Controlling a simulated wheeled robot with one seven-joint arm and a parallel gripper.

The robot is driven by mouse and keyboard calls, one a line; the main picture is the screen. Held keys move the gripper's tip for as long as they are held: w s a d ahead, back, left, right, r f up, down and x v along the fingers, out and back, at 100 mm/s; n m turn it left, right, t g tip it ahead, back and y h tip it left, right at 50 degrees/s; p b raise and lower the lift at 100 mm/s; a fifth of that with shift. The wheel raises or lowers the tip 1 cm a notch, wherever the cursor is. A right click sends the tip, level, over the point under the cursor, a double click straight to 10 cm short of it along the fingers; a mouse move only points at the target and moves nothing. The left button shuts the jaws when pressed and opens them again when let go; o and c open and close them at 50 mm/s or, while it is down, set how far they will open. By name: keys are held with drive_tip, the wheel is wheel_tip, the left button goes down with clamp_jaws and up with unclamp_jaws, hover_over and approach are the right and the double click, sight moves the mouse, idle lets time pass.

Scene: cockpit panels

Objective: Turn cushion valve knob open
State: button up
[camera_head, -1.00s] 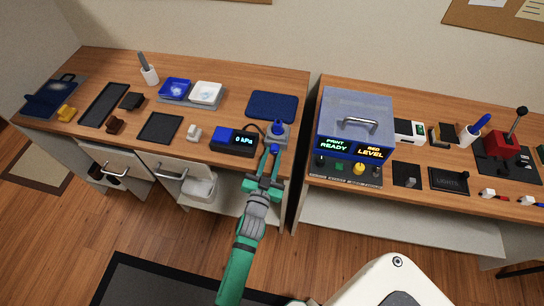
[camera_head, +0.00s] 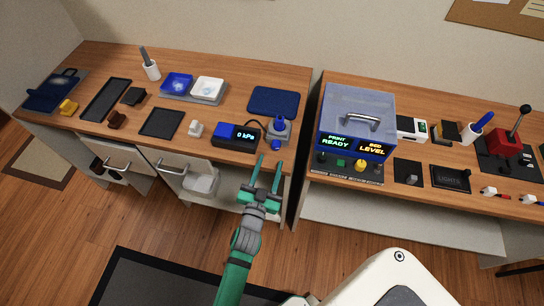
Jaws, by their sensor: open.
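The cushion valve is a grey block (camera_head: 287,131) at the front right edge of the left desk, with a blue top. A small blue knob (camera_head: 275,145) sticks out of its front. Beside it on the left, a dark blue gauge box (camera_head: 236,136) reads 0 kPa, with a cable running to the valve. My gripper (camera_head: 270,159) is open and empty. Its two green fingers point toward the knob from the front, a little short of it, with a gap between them.
A blue mat (camera_head: 274,102) lies behind the valve. A grey printer-like box (camera_head: 356,122) stands on the right desk, across a narrow gap. A white block (camera_head: 196,128) and a black tray (camera_head: 162,123) lie to the left.

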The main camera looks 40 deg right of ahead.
drive_tip(key=shift+v, duration=2.7)
drive_tip(key=s+a+n+t+y, duration=0.2)
drive_tip(key=s+a, duration=0.5)
drive_tip(key=a, duration=0.4)
drive_tip(key=s+a+n+t+y, duration=0.1)
drive_tip(key=s+a+n+y, duration=0.4)
drive_tip(key=a, duration=0.5)
drive_tip(key=s+y, duration=0.1)
drive_tip(key=s, duration=0.1)
drive_tip(key=shift+s+a+t, duration=0.35)
drive_tip(key=shift+t, duration=0.05)
drive_tip(key=s+r+n+y, duration=0.1)
drive_tip(key=s, duration=0.1)
drive_tip(key=s+r+n+y, duration=0.1)
drive_tip(key=s+n+y, duration=0.1)
drive_tip(key=s+r+n+y, duration=0.1)
drive_tip(key=s, duration=0.1)
drive_tip(key=shift+s+a+r, duration=0.15)
drive_tip(key=shift+a+r, duration=0.1)
drive_tip(key=shift+a, duration=0.1)
drive_tip(key=c, duration=0.3)
drive_tip(key=shift+s+r+n+y, duration=0.45)
drive_tip(key=shift+n+y, duration=0.25)
drive_tip(key=shift+y, duration=0.1)
drive_tip(key=shift+w, duration=0.15)
